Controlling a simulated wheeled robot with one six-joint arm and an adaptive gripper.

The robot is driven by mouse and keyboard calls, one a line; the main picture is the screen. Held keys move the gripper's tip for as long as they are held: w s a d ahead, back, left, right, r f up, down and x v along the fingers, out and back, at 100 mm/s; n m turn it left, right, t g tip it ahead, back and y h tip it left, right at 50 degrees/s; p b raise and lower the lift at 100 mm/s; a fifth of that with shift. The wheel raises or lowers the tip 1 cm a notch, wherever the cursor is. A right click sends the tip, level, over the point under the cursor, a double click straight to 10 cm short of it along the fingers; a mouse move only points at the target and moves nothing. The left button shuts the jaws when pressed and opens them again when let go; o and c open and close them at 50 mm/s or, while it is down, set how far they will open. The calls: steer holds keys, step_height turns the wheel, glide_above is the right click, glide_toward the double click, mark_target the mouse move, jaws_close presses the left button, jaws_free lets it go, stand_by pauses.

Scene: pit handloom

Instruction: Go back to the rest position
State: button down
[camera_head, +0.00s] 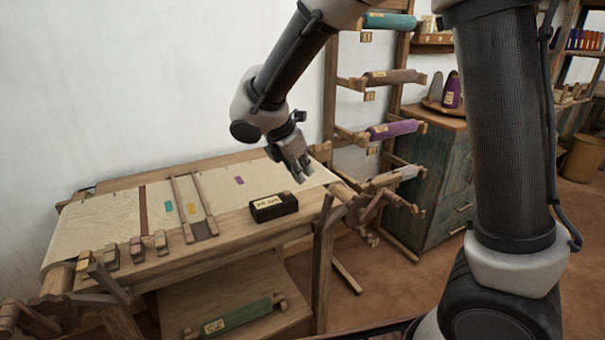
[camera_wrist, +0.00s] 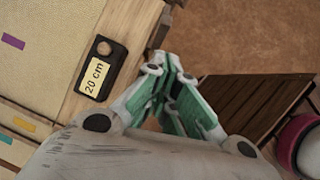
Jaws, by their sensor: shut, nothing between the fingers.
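My gripper (camera_head: 300,171) hangs above the right part of the loom table, over the cream cloth and apart from it. In the wrist view my gripper (camera_wrist: 176,66) has its green-sided fingers drawn together at the tips, with nothing between them. A small black box with a cream label (camera_head: 273,206) sits on the loom's front beam, below and left of the fingers. In the wrist view the black box (camera_wrist: 103,67) reads "20 cm".
The cream cloth (camera_head: 105,222) carries teal, yellow and purple patches. Several small blocks (camera_head: 137,246) line the front beam. A rack with a purple roll (camera_head: 393,129) and a blue-green cabinet (camera_head: 441,190) stand right. A green roll (camera_head: 238,315) lies on the lower shelf.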

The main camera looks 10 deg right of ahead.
steer(key=s+d+r+m+y, duration=0.1)
steer(key=s+d+r+m, duration=0.2)
steer(key=s+d+m, duration=0.4)
steer(key=s+d+r+m+y, duration=0.2)
steer(key=s+d+r+m, duration=0.2)
steer(key=s+d+m, duration=0.4)
steer(key=s+d+r+m+t+y, duration=0.1)
steer(key=s+d+r+m, duration=0.2)
steer(key=s+d+m, duration=0.5)
steer(key=shift+s+r+m+y, duration=0.25)
steer(key=shift+m+y, duration=0.05)
